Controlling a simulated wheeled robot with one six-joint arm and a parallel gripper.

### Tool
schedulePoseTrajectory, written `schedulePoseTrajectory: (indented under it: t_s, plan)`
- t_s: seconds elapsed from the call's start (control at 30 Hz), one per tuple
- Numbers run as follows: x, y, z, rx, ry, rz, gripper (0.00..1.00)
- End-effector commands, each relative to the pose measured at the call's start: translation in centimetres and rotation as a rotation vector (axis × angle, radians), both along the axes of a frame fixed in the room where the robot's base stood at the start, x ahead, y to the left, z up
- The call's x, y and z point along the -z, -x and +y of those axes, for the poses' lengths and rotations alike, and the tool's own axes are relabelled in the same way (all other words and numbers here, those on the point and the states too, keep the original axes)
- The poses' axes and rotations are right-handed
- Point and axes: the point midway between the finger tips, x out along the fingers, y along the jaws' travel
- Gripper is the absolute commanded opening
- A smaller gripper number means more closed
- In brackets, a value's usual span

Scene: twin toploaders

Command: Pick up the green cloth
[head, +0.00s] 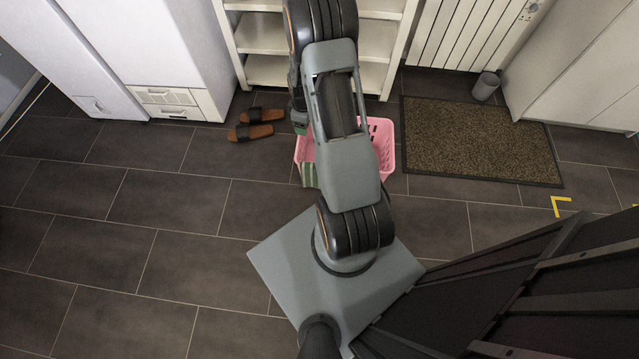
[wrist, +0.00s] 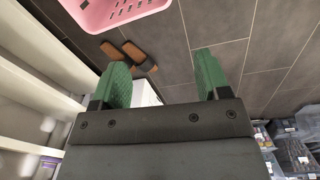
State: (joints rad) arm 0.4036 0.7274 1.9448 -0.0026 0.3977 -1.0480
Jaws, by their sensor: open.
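A green and white striped cloth (head: 309,175) shows at the left front of a pink basket (head: 384,140) on the floor. My arm hides most of the basket and perhaps part of the cloth. In the wrist view my gripper (wrist: 163,77) is open, its two green fingers wide apart with nothing between them. The pink basket's edge also shows at the top of the wrist view (wrist: 118,14); the cloth does not show there. In the head view my gripper is mostly hidden behind my arm.
Brown slippers (head: 252,124) lie left of the basket. A white shelf (head: 268,72) stands behind it. A brown doormat (head: 480,140) and a grey bin (head: 485,86) are to the right. The tiled floor at the left is clear.

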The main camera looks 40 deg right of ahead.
Motion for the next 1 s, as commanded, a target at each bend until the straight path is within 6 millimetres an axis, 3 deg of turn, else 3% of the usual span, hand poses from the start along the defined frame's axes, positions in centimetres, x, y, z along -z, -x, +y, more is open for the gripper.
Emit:
schedulePoseTrajectory:
  t_s: [0.03,0.1,0.2,0.3,0.7,1.0]
  plan:
    - [5.0,0.6,-0.8,-0.025,-0.006,0.020,0.69]
    - [8.9,1.1,-1.6,-0.064,-0.010,0.035,0.69]
    - [13.0,1.9,-2.4,-0.106,-0.015,0.049,0.69]
    - [15.7,2.6,-2.8,-0.136,-0.018,0.058,0.69]
    - [23.3,3.2,-3.2,-0.161,-0.022,0.067,0.69]
    - [26.0,3.1,-3.2,-0.160,-0.021,0.065,0.69]
